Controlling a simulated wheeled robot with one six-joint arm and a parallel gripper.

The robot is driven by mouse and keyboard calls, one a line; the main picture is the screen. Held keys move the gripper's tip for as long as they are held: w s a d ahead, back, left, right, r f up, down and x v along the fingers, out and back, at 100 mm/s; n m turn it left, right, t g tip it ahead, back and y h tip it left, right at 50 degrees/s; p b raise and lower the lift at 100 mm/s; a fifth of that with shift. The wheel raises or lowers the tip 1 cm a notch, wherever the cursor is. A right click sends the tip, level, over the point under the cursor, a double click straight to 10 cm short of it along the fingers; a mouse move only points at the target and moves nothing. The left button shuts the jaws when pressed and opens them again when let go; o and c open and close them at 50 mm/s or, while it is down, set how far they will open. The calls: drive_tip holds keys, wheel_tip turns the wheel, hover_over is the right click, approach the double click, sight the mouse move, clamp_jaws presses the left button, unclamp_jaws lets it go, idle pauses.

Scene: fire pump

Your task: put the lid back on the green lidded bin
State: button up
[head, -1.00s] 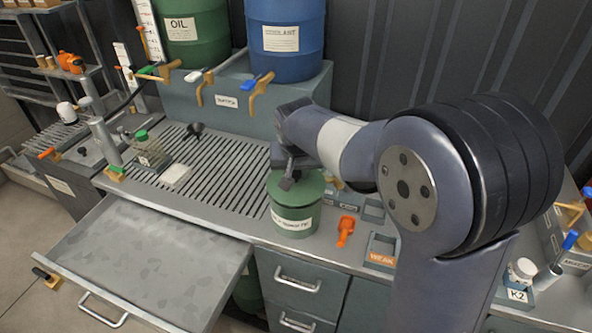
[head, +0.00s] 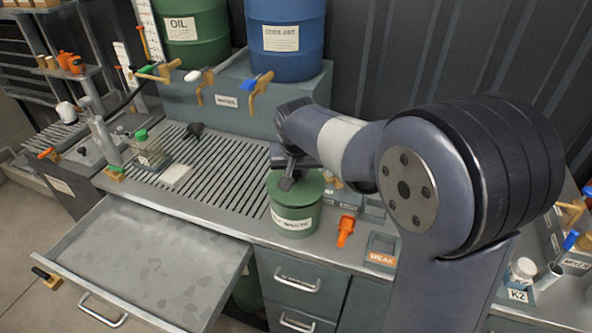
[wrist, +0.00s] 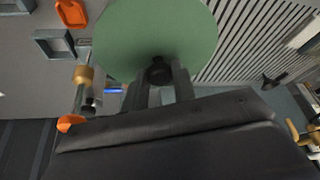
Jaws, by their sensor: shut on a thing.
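The green bin (head: 292,220) with a pale label stands on the bench at the right end of the slatted grating. Its round green lid (head: 312,184) shows at the bin's top in the head view and as a large green disc in the wrist view (wrist: 150,30). My gripper (head: 287,184) is over the lid, and in the wrist view its fingers (wrist: 163,85) are shut on the lid's dark knob (wrist: 158,70). The lid looks level and on or very close to the rim; I cannot tell whether it is fully seated. The lid hides the bin's inside.
An orange object (head: 346,230) lies just right of the bin, near a small tray marked WEAK (head: 382,248). Oil (head: 196,35) and coolant (head: 287,40) drums with taps stand behind. An open drawer (head: 150,262) sticks out at front left. The grating (head: 225,170) is mostly clear.

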drive_tip(key=shift+f, duration=0.1)
idle(0.8)
drive_tip(key=o, duration=1.6)
drive_tip(key=shift+c, duration=0.2)
drive_tip(key=shift+r+p, duration=2.55)
drive_tip(key=shift+r, duration=0.95)
clamp_jaws()
